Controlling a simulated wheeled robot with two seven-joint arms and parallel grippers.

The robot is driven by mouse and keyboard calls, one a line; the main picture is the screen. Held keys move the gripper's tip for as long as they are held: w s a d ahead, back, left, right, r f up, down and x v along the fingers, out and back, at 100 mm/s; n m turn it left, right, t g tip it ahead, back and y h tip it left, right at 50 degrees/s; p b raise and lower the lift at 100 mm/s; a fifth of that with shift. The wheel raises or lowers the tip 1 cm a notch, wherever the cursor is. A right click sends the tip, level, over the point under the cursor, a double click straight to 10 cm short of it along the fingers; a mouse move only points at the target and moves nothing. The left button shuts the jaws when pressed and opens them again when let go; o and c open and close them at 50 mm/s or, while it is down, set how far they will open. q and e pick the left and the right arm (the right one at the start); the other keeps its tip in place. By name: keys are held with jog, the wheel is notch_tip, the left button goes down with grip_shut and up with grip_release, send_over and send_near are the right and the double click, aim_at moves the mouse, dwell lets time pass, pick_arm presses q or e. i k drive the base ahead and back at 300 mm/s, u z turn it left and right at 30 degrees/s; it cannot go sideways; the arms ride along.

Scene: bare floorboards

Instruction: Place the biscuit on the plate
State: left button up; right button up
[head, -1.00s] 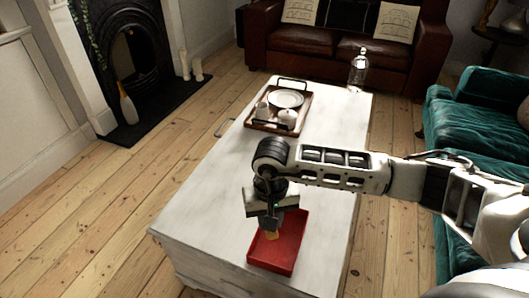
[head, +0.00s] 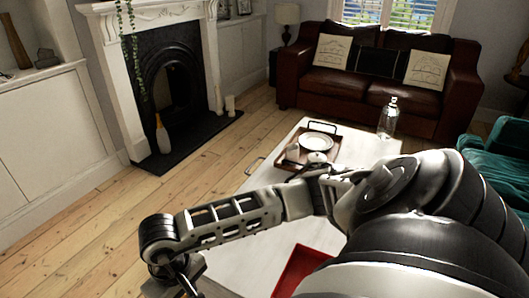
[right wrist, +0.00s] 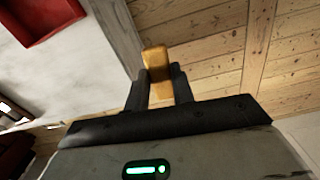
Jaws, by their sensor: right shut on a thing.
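My right gripper (right wrist: 157,82) is shut on the biscuit (right wrist: 155,60), a golden-brown bar that sticks out past the fingertips. In the right wrist view it hangs over floorboards, beside the table's edge. In the head view the right arm reaches across to the lower left, and the gripper (head: 182,284) is partly cut off; the biscuit cannot be made out there. The white round plate (head: 316,141) lies on a brown tray (head: 281,160) at the far end of the white table, well away from the gripper. My left gripper is not in view.
A red tray (head: 293,270) sits on the near part of the white table (head: 262,240); it also shows in the right wrist view (right wrist: 45,20). A white cup (head: 293,151) and a pot share the brown tray. A glass bottle (head: 388,118) stands at the table's far right.

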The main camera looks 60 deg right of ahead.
aim_at(316, 143)
jog(key=u, duration=0.1)
jog(key=i, duration=3.65)
jog(key=z, duration=3.2)
jog(key=i, duration=4.2)
jog(key=z, duration=2.2)
